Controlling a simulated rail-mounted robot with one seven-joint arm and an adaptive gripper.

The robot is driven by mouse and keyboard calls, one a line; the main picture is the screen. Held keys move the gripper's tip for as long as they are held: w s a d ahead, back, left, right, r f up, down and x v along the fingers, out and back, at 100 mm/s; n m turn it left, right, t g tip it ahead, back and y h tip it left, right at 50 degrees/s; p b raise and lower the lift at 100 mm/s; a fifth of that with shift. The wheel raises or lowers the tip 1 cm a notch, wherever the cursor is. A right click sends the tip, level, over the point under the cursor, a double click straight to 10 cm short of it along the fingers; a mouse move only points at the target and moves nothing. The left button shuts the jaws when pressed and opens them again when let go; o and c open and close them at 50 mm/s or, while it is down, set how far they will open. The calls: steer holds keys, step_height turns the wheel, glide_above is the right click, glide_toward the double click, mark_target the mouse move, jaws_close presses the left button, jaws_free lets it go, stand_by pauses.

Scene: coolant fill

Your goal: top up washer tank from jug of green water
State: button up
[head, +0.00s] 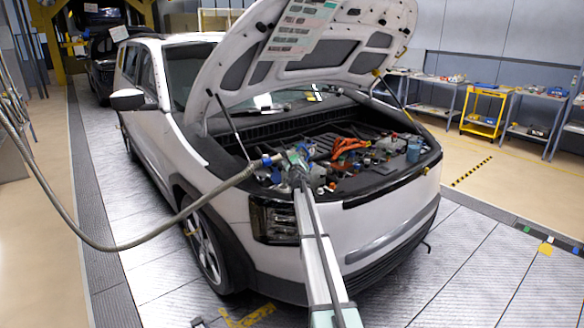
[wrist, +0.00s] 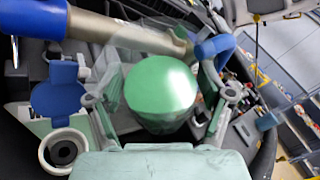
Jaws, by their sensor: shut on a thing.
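My gripper (head: 298,172) is over the near left part of the engine bay in the head view. In the wrist view its two fingers (wrist: 160,108) are shut around a clear jug with green water (wrist: 161,88). The green shows as a round face between the fingers. The jug is hard to make out in the head view. A pale round neck with a dark opening (wrist: 62,151) lies at lower left in the wrist view, with a blue cap (wrist: 59,98) just above it. I cannot tell for certain whether this neck is the washer tank's.
A hanging hose (head: 150,243) reaches the bay from the left, ending near my gripper. The raised hood (head: 345,68) overhangs the bay. Orange cables (head: 347,147) and a blue container (head: 414,150) are farther right. A yellow cart (head: 484,110) stands beyond the car.

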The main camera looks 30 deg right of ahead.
steer(key=shift+a+f+n+t+b, duration=0.1)
steer(key=shift+f+n+t+b, duration=0.25)
steer(key=shift+b, duration=3.25)
steer(key=shift+n+t+b, duration=0.25)
steer(key=shift+n+b, duration=0.3)
steer(key=shift+b, duration=3)
stand_by(0.8)
